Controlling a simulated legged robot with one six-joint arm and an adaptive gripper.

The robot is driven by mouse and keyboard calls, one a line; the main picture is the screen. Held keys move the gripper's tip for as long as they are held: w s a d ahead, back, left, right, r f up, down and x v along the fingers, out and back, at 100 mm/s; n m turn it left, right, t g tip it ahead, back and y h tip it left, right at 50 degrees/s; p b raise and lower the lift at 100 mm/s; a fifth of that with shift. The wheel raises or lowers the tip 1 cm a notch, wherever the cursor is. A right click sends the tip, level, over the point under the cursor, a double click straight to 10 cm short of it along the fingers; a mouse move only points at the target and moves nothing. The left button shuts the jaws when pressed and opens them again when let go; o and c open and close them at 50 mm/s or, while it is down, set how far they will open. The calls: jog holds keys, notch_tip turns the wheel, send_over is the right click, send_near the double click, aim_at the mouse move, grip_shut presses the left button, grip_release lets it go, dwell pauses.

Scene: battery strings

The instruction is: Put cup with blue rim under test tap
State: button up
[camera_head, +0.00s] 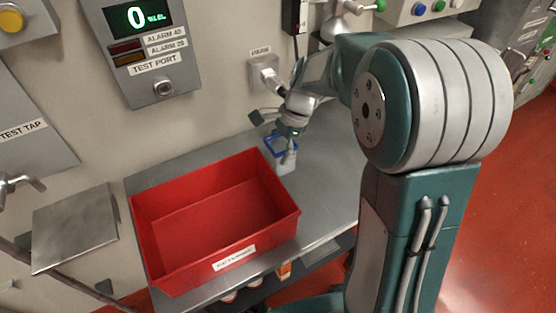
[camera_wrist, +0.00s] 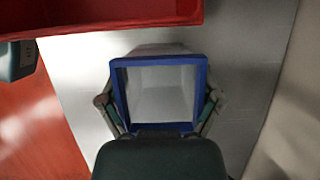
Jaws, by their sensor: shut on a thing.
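The cup with the blue rim (camera_head: 283,163) is at the back right of the steel bench, just right of the red bin. In the wrist view its square blue rim (camera_wrist: 158,62) and pale, empty inside show from above. My gripper (camera_head: 279,135) is shut on the cup. In the wrist view its fingers (camera_wrist: 160,105) lie against the left and right sides of the cup. I cannot tell whether the cup's base touches the bench. The test tap (camera_head: 10,185) is at the far left, below its labelled panel, partly cut off by the picture edge.
The red bin (camera_head: 165,262) fills the bench's middle, between the cup and the test tap. A small steel shelf (camera_head: 75,228) sits near the test tap. The test port panel (camera_head: 165,65) is on the wall above. Bare bench (camera_head: 335,150) lies right of the cup.

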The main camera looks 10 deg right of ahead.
jog(key=shift+f, duration=2)
jog(key=o, duration=0.8)
